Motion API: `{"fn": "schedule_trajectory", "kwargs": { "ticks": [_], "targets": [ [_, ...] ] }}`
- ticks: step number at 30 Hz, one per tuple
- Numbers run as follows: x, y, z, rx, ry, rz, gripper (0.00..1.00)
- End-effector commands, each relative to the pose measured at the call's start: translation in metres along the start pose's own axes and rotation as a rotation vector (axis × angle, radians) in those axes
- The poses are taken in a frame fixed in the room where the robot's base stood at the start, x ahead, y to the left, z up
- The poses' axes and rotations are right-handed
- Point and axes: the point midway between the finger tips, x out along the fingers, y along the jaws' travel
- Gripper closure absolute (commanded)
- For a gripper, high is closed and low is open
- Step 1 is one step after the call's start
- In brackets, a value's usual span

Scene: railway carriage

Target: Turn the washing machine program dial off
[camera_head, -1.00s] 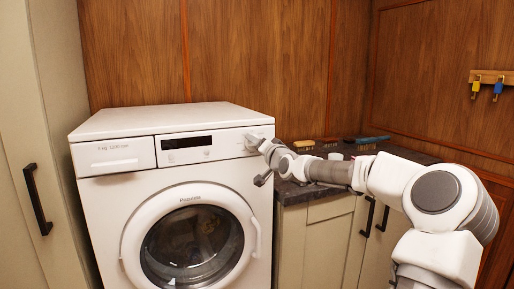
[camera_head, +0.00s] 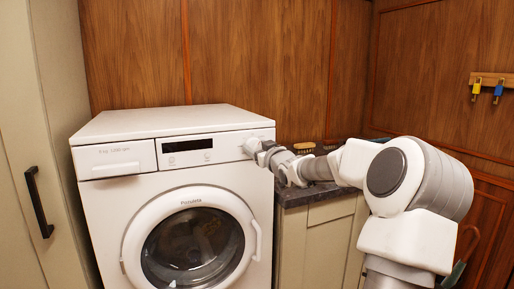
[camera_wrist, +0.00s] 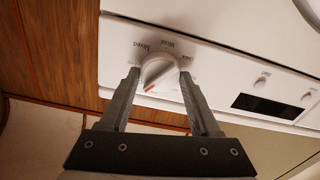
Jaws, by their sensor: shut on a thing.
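The white washing machine (camera_head: 105,215) stands at the left in the head view, its round door closed. Its program dial (camera_wrist: 160,70) is a white round knob with a red mark, which points to the lower left in the wrist view. Labels such as "Mixed" and "Wool" are printed around it. My gripper (camera_wrist: 159,75) is shut on the dial, with one finger on either side. In the head view, my gripper (camera_head: 253,147) is at the right end of the control panel and hides most of the dial.
A dark display (camera_head: 188,145) and small buttons (camera_wrist: 262,81) sit beside the dial on the panel. A counter (camera_head: 308,192) with brushes on it adjoins the machine on the right. A tall cabinet (camera_head: 50,130) stands on the left.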

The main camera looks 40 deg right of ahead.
Motion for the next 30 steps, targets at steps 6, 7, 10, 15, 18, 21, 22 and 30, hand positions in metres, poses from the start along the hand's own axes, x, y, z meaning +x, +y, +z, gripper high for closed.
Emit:
{"fn": "schedule_trajectory", "kwargs": {
  "ticks": [6,7,10,15,18,21,22,30],
  "targets": [
    [0.0004,-0.0019,0.0002,-0.208,0.001,-0.001,0.92],
    [0.0004,-0.002,0.0001,-0.236,0.001,-0.001,0.92],
    [0.0003,-0.0018,0.0006,-0.321,0.002,0.0,0.92],
    [0.0003,-0.0022,0.001,-0.449,0.001,0.0,0.92],
    [0.0003,-0.0022,0.0009,-0.509,0.002,0.0,0.92],
    [0.0003,-0.0023,0.0006,-0.558,0.002,0.0,0.92],
    [0.0003,-0.0023,0.0005,-0.569,0.002,0.0,0.92],
    [0.0002,-0.0015,0.0002,-0.631,0.001,0.001,0.92]
  ]
}}
